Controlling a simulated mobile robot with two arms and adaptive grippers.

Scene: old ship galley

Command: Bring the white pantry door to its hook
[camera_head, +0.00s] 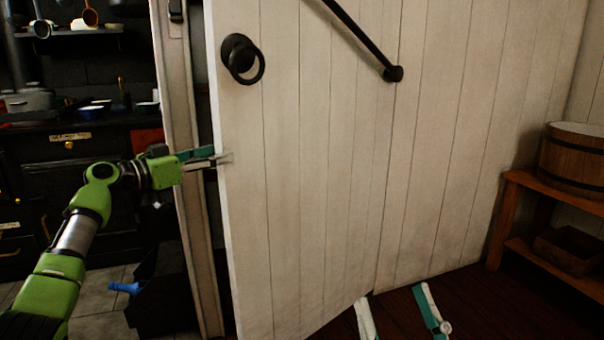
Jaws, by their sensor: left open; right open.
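The white pantry door (300,200) of vertical planks stands ajar in the middle of the head view, its free edge to the left. A black ring handle (243,59) sits high near that edge. My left gripper (219,156) is open at the free edge below the ring. One finger shows against the edge of the near face; how far the other reaches behind is hidden. My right gripper (396,300) is open and empty low in the picture, in front of the door's lower right. I cannot make out a hook.
A black bar (362,41) slants across the planks at the top. A wooden stand (512,215) with a wooden tub (575,160) is at the right. A dark stove (75,165) stands at the left beyond the door frame (185,120).

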